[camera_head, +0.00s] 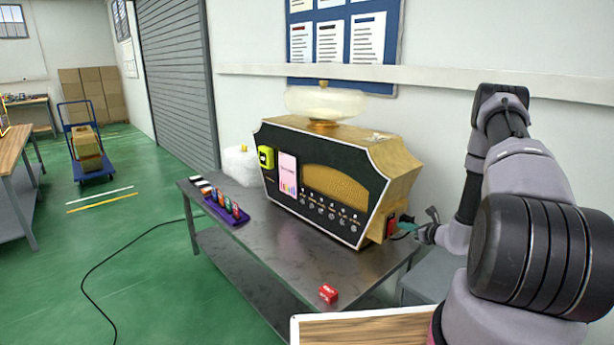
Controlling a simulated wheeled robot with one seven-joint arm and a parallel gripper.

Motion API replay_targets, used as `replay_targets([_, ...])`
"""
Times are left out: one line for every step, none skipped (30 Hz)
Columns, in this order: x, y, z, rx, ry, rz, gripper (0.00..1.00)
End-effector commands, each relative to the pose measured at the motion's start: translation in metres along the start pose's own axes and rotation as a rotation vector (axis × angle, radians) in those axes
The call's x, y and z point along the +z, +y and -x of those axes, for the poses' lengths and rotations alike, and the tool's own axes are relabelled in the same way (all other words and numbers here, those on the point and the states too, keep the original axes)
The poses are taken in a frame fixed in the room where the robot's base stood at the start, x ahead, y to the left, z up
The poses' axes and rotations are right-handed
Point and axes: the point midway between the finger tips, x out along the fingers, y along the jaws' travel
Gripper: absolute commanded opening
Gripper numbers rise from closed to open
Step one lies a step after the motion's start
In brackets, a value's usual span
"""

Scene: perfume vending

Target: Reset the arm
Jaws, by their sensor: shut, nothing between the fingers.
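My arm rises at the right of the head view and bends back down. My gripper (424,232) is small in this view, beside the right side of the vending machine (408,178). It looks shut with nothing held, though its fingers are partly hard to make out. The machine is a wooden box with a black front, a pink-and-white screen and a row of small knobs. A red part (391,226) and a teal piece (406,227) show at its lower right side, close to my gripper. I cannot tell whether the gripper touches them.
The machine stands on a dark metal table (290,262). A blue cart (97,176) stands on open green floor.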

Motion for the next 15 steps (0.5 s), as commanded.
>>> replay_targets([0.034, 0.007, -0.002, 0.051, -0.021, 0.049, 0.00])
replay_targets([0.053, 0.014, -0.003, 0.088, -0.031, 0.078, 0.00])
replay_targets([0.079, 0.024, -0.002, 0.137, -0.044, 0.122, 0.00])
replay_targets([0.097, 0.032, 0.000, 0.175, -0.051, 0.156, 0.00])
replay_targets([0.115, 0.041, 0.002, 0.213, -0.057, 0.188, 0.00])
replay_targets([0.137, 0.052, 0.006, 0.261, -0.066, 0.235, 0.00])
replay_targets([0.153, 0.061, 0.009, 0.297, -0.070, 0.270, 0.00])
replay_targets([0.168, 0.071, 0.014, 0.332, -0.074, 0.304, 0.00])
replay_targets([0.188, 0.083, 0.020, 0.377, -0.079, 0.354, 0.00])
replay_targets([0.202, 0.093, 0.026, 0.411, -0.081, 0.391, 0.00])
replay_targets([0.216, 0.103, 0.031, 0.444, -0.083, 0.429, 0.00])
replay_targets([0.233, 0.115, 0.040, 0.485, -0.083, 0.482, 0.00])
replay_targets([0.245, 0.125, 0.047, 0.516, -0.083, 0.521, 0.00])
replay_targets([0.256, 0.134, 0.054, 0.546, -0.083, 0.561, 0.00])
replay_targets([0.270, 0.146, 0.065, 0.584, -0.080, 0.617, 0.00])
